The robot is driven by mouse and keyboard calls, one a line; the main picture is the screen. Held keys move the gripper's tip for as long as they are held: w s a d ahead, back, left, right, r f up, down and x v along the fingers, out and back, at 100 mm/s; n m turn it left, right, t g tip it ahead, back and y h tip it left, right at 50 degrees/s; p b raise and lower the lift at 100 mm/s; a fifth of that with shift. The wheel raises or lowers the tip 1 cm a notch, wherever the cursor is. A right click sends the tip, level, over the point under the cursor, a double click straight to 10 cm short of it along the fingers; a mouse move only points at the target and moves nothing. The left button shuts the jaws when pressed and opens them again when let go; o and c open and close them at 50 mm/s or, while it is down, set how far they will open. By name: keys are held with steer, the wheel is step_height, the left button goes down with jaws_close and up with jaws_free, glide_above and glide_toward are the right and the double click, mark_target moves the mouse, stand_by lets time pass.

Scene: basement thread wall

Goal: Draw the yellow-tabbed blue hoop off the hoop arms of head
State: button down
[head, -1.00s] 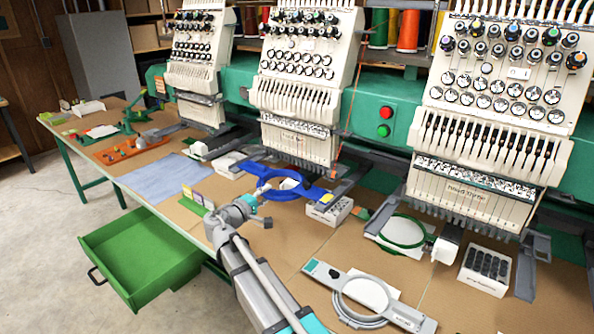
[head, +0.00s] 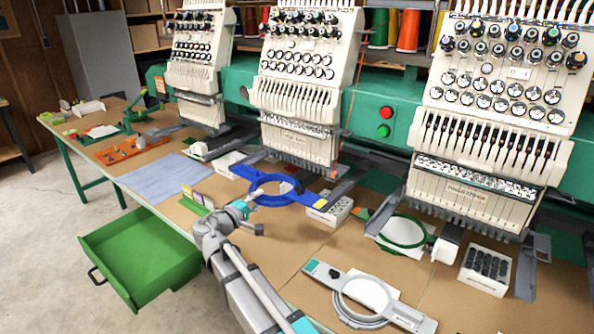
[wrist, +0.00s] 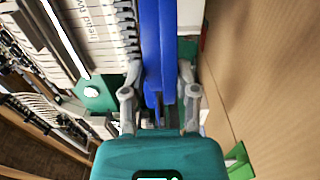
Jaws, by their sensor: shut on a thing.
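The blue hoop (head: 272,203) lies roughly level in front of the middle embroidery head (head: 300,120), with a yellow tab (head: 323,199) at its right end. My gripper (head: 250,203) is at the hoop's near side. In the wrist view my gripper (wrist: 160,100) has its fingers on either side of the blue hoop (wrist: 158,50), seen edge-on as a long bar, and is shut on it. A grey hoop arm (head: 345,186) reaches out beside the yellow-tabbed end. Whether the hoop's ends still touch the arms is too small to tell.
A white box (head: 330,211) stands close under the tabbed end. A green hoop (head: 403,232) and a grey hoop (head: 368,295) are to the right. A blue cloth (head: 168,177) lies left. An open green drawer (head: 140,260) juts out at the front.

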steer(key=shift+s, duration=0.1)
steer(key=shift+c, duration=1.5)
jaws_free()
steer(key=shift+a, duration=0.1)
steer(key=v, duration=1.2)
steer(key=shift+s, duration=0.1)
